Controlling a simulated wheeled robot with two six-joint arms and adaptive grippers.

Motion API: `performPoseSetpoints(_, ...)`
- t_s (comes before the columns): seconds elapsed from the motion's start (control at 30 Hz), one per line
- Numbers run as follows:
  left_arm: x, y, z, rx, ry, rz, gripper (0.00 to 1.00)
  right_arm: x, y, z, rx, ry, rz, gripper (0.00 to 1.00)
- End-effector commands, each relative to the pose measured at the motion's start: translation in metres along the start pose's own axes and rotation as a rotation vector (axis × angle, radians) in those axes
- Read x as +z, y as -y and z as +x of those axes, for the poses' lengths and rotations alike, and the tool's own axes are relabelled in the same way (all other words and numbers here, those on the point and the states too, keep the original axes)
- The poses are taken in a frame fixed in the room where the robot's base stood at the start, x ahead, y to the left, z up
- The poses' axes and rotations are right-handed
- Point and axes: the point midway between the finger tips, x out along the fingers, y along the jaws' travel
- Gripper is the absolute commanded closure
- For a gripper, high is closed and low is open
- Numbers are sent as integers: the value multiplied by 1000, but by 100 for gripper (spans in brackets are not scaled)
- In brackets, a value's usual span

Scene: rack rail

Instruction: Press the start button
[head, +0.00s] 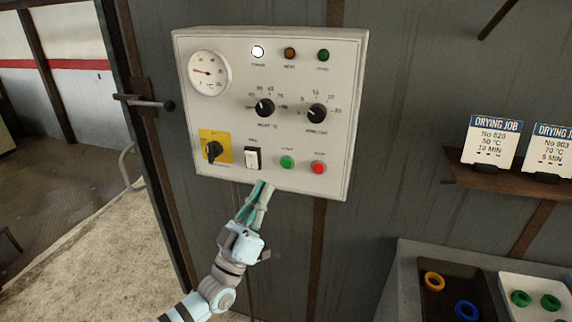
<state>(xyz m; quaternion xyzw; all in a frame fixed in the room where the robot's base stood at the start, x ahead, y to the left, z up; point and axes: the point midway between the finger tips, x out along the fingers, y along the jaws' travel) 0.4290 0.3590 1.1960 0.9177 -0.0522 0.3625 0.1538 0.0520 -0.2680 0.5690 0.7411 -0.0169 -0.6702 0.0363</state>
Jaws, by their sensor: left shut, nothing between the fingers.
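The control panel (349,100) is a pale box on a dark metal wall. Along its lower edge are a round green button (287,162) and a round red button (318,167); the small labels above them are too blurred to read surely. My left gripper (264,186) is shut and empty. Its fingertips are at the panel's lower edge, below and left of the green button and apart from it in the picture. A black-and-white rocker switch (252,158) is just above and left of the fingertips. My right gripper is not in view.
The panel also bears a gauge (209,72), two black knobs (265,107) (317,112), a yellow-plated rotary switch (214,150) and a lit white lamp (257,51). At right, a shelf (500,188) holds two job cards (491,142). Below it, trays hold coloured rings (434,281).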

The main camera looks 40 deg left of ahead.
Motion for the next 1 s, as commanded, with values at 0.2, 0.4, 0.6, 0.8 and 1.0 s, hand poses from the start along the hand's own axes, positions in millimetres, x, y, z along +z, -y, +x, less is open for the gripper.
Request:
performPoseSetpoints(0.2, 14, 11, 11, 1, -2, 0, 100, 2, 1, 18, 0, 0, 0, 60)
performPoseSetpoints(0.4, 30, 27, 30, 1, -3, 2, 100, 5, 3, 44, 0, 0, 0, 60)
performPoseSetpoints(0.6, 42, 40, 48, 1, -1, 1, 100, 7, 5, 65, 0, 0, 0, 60)
performPoseSetpoints(0.8, 45, 44, 58, 0, 1, 0, 100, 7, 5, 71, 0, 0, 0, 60)
performPoseSetpoints(1.0, 44, 44, 60, -1, 2, 0, 100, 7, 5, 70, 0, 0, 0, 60)
